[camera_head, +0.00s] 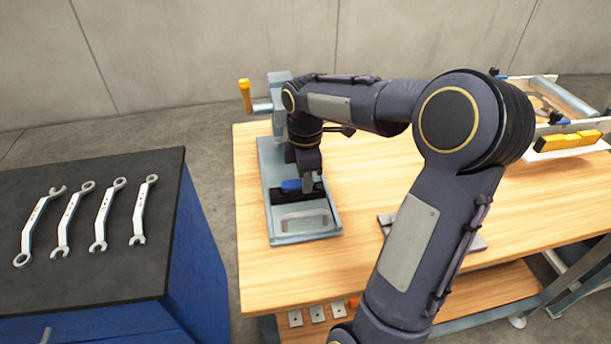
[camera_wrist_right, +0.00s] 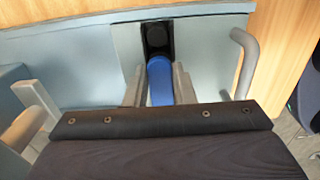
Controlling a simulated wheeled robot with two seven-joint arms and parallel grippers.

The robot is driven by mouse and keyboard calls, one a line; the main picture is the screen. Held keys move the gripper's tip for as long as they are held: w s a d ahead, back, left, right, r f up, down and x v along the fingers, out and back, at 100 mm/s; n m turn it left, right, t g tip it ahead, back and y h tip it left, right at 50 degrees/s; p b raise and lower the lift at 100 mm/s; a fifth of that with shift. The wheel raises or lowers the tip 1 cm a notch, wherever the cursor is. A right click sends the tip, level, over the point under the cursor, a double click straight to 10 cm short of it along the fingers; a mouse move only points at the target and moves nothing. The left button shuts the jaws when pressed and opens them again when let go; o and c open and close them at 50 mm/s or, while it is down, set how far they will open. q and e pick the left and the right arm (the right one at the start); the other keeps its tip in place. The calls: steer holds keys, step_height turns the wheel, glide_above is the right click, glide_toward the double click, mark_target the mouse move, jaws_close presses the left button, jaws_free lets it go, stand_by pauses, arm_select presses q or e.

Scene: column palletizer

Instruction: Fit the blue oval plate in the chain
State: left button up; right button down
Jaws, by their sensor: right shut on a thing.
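My right gripper (camera_head: 306,184) reaches down over the grey-blue fixture on the wooden table. It is shut on the blue oval plate (camera_head: 291,185). In the right wrist view the plate (camera_wrist_right: 160,82) sits between the two grey fingers, with its far end at a black part (camera_wrist_right: 158,38) with a dark recess. I cannot tell whether this black part belongs to the chain, or whether the plate touches it. The near end of the plate is hidden by the gripper body. My left gripper is not in view.
The grey-blue fixture (camera_head: 320,233) has a handle at its front and an orange-handled lever (camera_head: 245,94) behind. A blue cabinet (camera_head: 90,270) with several wrenches stands left. A yellow level (camera_head: 568,141) lies at the back right.

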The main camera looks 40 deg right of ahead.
steer(key=c, duration=1.1)
jaws_free()
steer(key=shift+c, duration=0.2)
steer(key=shift+r+p, duration=0.45)
steer(key=shift+r, duration=3.4)
